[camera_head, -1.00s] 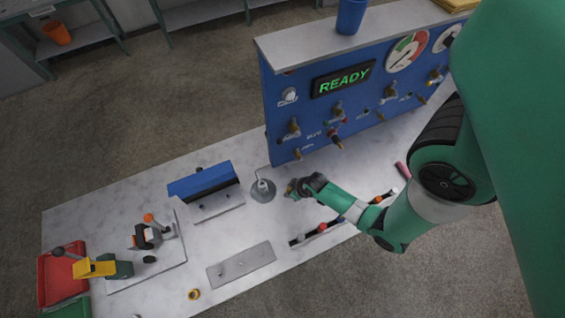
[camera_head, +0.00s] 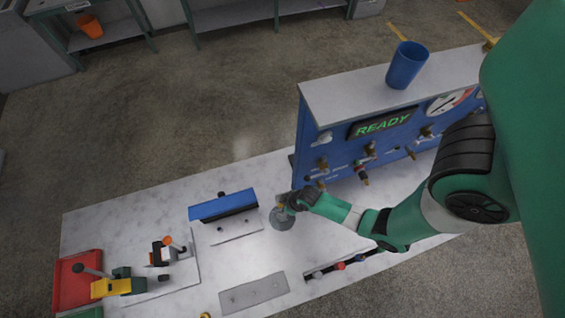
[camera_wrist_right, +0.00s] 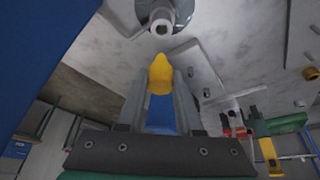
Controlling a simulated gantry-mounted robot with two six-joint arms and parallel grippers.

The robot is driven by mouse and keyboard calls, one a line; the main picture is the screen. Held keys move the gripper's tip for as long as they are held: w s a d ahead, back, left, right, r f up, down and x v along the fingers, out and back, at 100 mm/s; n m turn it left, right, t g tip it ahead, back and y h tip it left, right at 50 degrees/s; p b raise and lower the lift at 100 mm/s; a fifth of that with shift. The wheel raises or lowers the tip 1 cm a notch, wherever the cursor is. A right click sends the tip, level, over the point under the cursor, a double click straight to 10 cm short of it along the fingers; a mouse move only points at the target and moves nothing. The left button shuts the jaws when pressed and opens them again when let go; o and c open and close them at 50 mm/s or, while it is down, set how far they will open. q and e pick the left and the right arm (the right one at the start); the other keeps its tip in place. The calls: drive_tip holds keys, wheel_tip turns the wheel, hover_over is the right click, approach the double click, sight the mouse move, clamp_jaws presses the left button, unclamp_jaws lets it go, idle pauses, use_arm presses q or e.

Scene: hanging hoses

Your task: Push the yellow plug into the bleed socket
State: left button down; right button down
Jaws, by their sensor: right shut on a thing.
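My right gripper (camera_head: 284,204) reaches in from the right, over the round grey stand (camera_head: 280,222) on the bench. In the right wrist view its fingers (camera_wrist_right: 160,95) are shut on the yellow plug (camera_wrist_right: 160,72), whose rounded tip points up the picture. Just beyond the tip is a round metal fitting with a ringed opening (camera_wrist_right: 162,26); a gap shows between them. I cannot tell whether this fitting is the bleed socket. The blue panel (camera_head: 310,130) has several brass fittings, but its labels are too small to read. My left gripper is not in view.
A blue block (camera_head: 223,204) stands left of the stand. A grey plate (camera_head: 252,292) and a rack with coloured ends (camera_head: 340,267) lie nearer the front. A red tray (camera_head: 78,280) is at far left. A blue cup (camera_head: 406,65) stands on the panel's top.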

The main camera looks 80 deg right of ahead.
drive_tip(key=shift+f+b, duration=2.2)
drive_tip(key=shift+f, duration=0.5)
drive_tip(key=shift+f+b, duration=1.3)
drive_tip(key=shift+f, duration=0.4)
drive_tip(key=shift+c, duration=2.4)
unclamp_jaws()
drive_tip(key=shift+d, duration=0.1)
